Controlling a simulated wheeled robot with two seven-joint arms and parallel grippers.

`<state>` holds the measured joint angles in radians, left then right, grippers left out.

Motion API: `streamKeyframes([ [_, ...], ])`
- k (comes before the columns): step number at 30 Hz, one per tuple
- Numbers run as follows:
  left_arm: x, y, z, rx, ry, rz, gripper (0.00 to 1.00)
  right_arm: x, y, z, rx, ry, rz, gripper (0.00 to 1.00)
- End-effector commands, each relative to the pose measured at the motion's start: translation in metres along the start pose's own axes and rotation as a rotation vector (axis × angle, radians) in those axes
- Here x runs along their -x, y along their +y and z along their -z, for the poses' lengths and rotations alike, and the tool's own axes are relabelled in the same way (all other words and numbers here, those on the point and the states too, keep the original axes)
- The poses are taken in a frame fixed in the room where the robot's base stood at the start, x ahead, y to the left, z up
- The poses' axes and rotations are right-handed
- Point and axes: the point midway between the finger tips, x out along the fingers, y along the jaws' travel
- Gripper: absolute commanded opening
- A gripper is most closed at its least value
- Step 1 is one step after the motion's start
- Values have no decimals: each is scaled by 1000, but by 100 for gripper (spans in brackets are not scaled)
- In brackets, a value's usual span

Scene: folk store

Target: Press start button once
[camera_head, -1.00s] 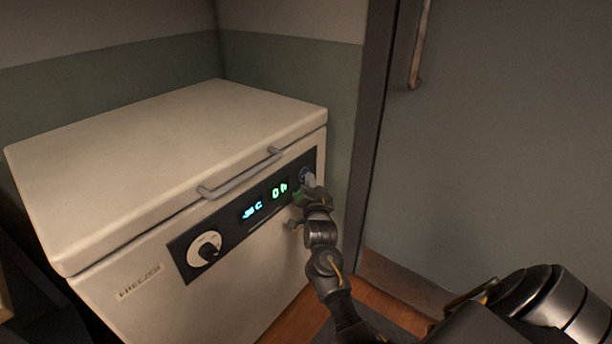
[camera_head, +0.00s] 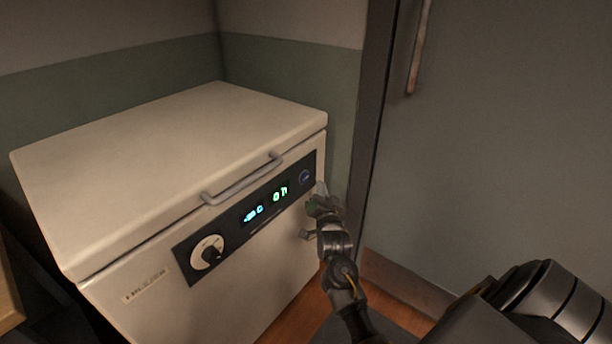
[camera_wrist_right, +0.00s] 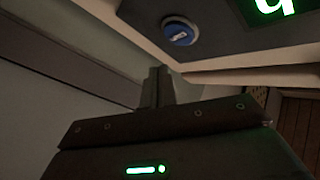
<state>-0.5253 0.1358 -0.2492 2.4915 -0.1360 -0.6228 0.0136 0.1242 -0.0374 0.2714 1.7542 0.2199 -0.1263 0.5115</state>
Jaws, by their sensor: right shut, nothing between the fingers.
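A white chest freezer (camera_head: 180,150) stands against the wall with its lid closed. In the right wrist view the blue button (camera_wrist_right: 180,31) shows clear and uncovered above the fingers. My right gripper (camera_head: 321,188) is shut and empty, just below and right of the button, apart from it. Its closed fingers (camera_wrist_right: 158,86) also show in the right wrist view. My left gripper is not in view.
A knob (camera_head: 208,253) sits at the panel's left end, and a grey handle (camera_head: 243,180) runs along the lid front. A grey door (camera_head: 490,130) with a vertical handle stands at the right. A strip of wood floor lies between freezer and door.

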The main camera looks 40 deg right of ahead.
Motion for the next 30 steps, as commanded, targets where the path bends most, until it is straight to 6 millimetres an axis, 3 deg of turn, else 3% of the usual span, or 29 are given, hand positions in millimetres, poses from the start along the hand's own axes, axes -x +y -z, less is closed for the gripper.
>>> streamKeyframes([
  [9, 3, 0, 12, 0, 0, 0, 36, 16, 11, 12, 0, 1, 0, 0],
  [30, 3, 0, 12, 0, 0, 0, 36, 16, 12, 12, 0, 1, 0, 0],
])
